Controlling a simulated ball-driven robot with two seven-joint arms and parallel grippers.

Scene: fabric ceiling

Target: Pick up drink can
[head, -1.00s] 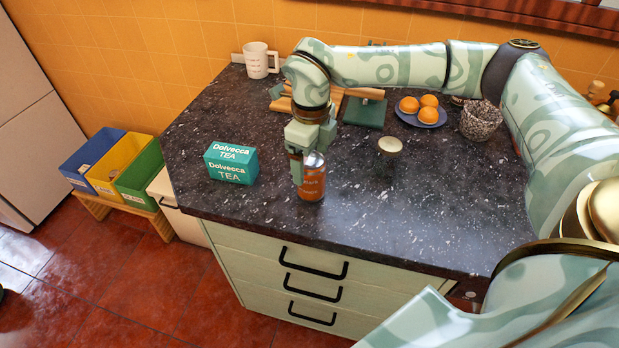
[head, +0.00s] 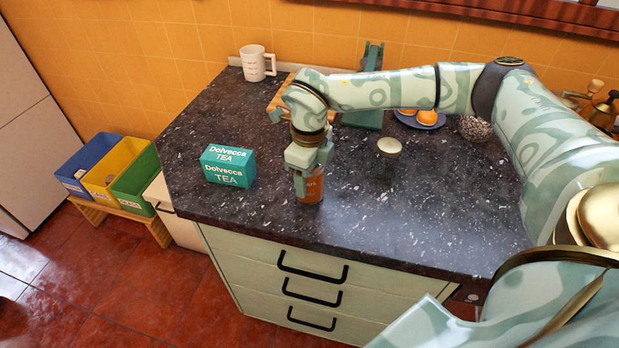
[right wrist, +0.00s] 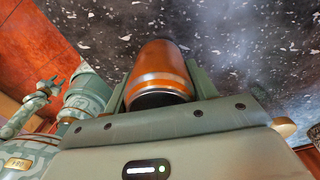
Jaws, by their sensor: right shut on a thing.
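The orange drink can (head: 314,189) stands upright near the front edge of the dark speckled counter. My right gripper (head: 303,184) comes down on it from above and is shut on it, hiding its upper part in the head view. In the right wrist view the can (right wrist: 160,70) lies between the two fingers of the right gripper (right wrist: 155,88). I cannot tell whether the can's base touches the counter. My left gripper is not clearly seen in the head view.
A teal tea box (head: 228,166) stands left of the can. A pale round object (head: 389,146) is to its right. A white mug (head: 257,63), a plate with oranges (head: 425,118) and a speckled bowl (head: 474,129) are further back. Drawers (head: 300,285) are below the counter.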

